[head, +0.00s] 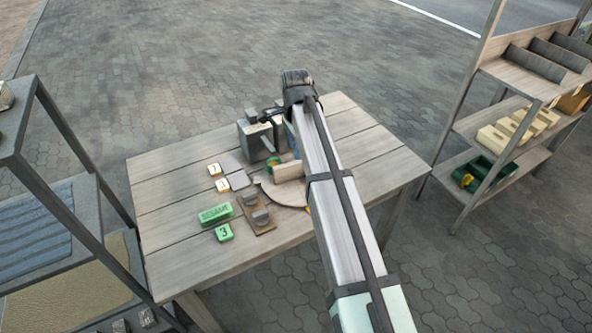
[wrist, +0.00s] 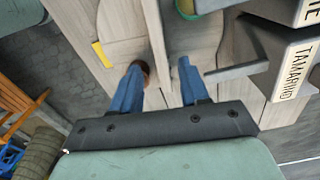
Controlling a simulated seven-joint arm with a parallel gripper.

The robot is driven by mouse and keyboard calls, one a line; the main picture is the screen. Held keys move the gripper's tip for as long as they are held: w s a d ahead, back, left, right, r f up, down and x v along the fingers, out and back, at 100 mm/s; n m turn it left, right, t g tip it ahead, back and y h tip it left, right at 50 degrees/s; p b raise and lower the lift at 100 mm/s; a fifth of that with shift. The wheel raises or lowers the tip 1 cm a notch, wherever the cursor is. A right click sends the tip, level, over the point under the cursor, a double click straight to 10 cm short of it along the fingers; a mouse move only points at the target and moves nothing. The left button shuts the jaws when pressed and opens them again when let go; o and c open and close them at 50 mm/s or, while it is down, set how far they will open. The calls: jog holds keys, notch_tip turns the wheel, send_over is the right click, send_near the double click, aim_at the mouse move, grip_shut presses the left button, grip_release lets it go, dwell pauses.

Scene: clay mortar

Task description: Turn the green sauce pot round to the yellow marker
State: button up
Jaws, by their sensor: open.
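The green sauce pot appears to be the small round green thing (head: 272,162) in the head view, beside a pale wooden block; I see only part of it. A green rim also shows at the top edge of the wrist view (wrist: 186,8). The yellow marker (wrist: 102,54) is a short strip on the edge of a pale curved board in the wrist view; in the head view a sliver (head: 308,209) shows beside my arm. My gripper (wrist: 157,76) is open, its blue fingers apart over pale wood. A brown round end (wrist: 143,69) sits by the left finger.
A grey box (head: 256,141) stands behind the pot. Numbered tiles, a green labelled block (head: 215,214) and a board with grey lumps (head: 256,212) lie to the left. A block lettered TAMARIND (wrist: 293,72) stands right in the wrist view. The table's (head: 175,265) front left is clear.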

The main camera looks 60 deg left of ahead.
aim_at(296, 177)
notch_tip(296, 177, down, 10)
jog(key=shift+f, duration=0.2)
dwell(0.4)
grip_shut()
dwell(0.5)
